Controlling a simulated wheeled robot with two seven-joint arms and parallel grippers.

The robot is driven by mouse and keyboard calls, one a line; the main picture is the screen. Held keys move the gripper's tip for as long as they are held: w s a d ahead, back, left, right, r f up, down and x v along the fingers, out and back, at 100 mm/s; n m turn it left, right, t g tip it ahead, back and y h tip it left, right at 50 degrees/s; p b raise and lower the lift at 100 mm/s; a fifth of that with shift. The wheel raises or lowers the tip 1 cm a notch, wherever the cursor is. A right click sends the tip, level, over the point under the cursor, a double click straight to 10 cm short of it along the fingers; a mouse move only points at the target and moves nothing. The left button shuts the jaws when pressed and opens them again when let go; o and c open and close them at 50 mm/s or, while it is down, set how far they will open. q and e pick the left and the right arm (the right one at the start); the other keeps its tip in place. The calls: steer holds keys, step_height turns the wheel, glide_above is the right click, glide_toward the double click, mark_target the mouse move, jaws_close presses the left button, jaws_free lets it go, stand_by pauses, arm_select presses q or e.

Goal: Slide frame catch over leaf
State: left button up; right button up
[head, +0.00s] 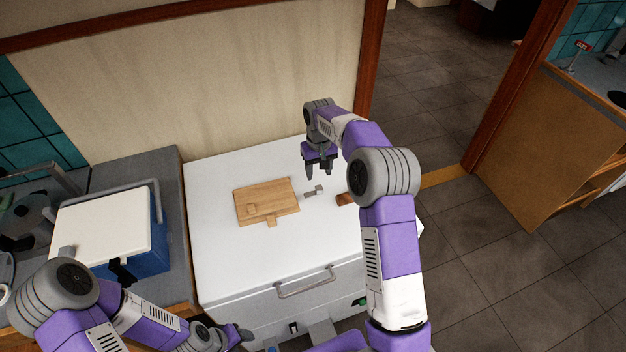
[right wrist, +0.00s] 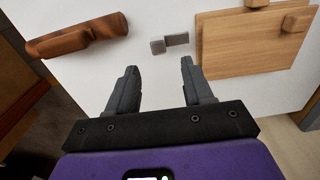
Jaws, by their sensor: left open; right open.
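A flat light-wood board (head: 262,210), probably the leaf, lies on the white worktop with a small block on its face and a tab at its front edge. It also shows in the right wrist view (right wrist: 235,50). A small grey two-part metal piece (head: 313,190), probably the catch, sits just right of the board, apart from it; it also shows in the right wrist view (right wrist: 170,43). My right gripper (head: 322,172) is open and empty above and behind the grey piece; its fingers show in the right wrist view (right wrist: 160,68). My left gripper (head: 243,336) is low at the front, away from these.
A brown wooden piece (head: 345,199) lies right of the grey piece, partly hidden by my right arm. A blue cooler with a white lid (head: 105,225) stands on the left counter. A bar handle (head: 305,283) is on the worktop's front. The worktop left of the board is clear.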

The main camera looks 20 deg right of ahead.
mark_target(319, 187)
steer(key=shift+s+d+f+b, duration=0.1)
steer(key=shift+f+b, duration=0.05)
steer(key=shift+f, duration=1.6)
steer(key=shift+s+f+b, duration=0.1)
steer(key=shift+f+b, duration=0.05)
steer(key=shift+f, duration=1.6)
steer(key=shift+c, duration=0.3)
jaws_close()
steer(key=shift+w, duration=0.1)
